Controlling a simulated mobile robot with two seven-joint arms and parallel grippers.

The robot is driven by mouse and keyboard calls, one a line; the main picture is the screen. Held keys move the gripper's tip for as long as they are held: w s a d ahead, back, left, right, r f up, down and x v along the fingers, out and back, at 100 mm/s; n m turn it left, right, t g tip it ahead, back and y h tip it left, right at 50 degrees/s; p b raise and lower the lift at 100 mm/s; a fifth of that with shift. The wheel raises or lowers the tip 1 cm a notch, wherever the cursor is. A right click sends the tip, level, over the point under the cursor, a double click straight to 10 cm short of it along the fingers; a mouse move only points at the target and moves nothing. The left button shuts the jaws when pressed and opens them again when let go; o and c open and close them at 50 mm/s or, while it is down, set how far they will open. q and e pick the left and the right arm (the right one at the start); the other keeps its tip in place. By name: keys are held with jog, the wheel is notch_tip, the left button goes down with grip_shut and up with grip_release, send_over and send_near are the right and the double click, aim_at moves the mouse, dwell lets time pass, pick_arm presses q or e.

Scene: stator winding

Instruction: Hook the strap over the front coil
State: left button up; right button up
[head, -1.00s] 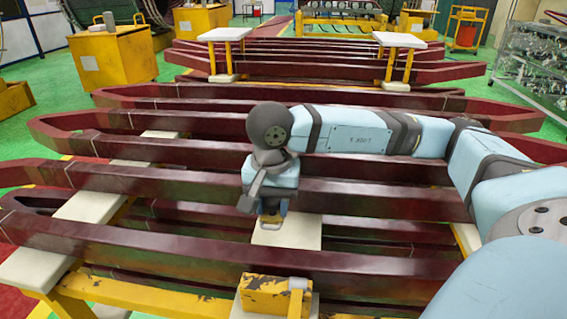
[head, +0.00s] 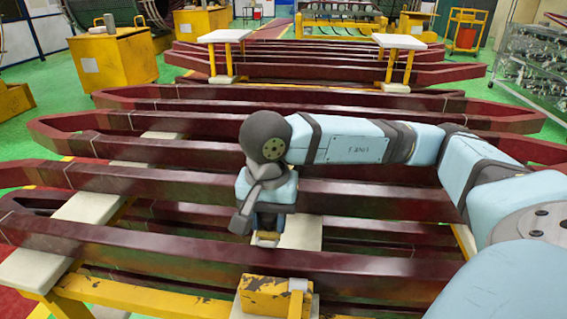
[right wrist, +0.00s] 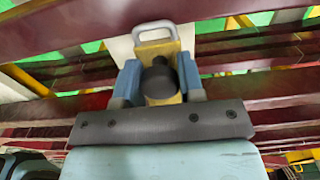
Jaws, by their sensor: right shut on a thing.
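The front coil (head: 150,249) is the dark red bar nearest me in the head view, running across the frame. My right gripper (head: 268,234) hangs fingers down just behind the front coil, in front of the coil bar behind it. It is shut on a yellow piece with a pale grey loop, which I take as the strap (right wrist: 155,32). In the right wrist view the blue fingers of my right gripper (right wrist: 159,75) stand on both sides of it, and the loop points away from the wrist. The strap is mostly hidden in the head view. My left gripper is out of view.
A scuffed yellow block (head: 262,294) with a pale band stands at the near side of the front coil. Several more dark red coils (head: 180,178) lie behind in rows. A white support pad (head: 302,232) shows between the bars below my gripper.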

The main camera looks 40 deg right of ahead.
jog(key=shift+s+a+b, duration=0.3)
jog(key=shift+s+a, duration=0.65)
jog(key=shift+a, duration=0.25)
jog(key=shift+s+a+b, duration=0.25)
jog(key=shift+s+a, duration=0.7)
jog(key=shift+a, duration=0.2)
jog(key=o, duration=0.5)
jog(key=shift+s+a, duration=0.15)
jog(key=shift+a, duration=0.05)
jog(key=o, duration=1.2)
jog(key=shift+d, duration=0.1)
jog(key=shift+c, duration=0.2)
notch_tip(320, 180, up, 7)
jog(key=p, duration=0.3)
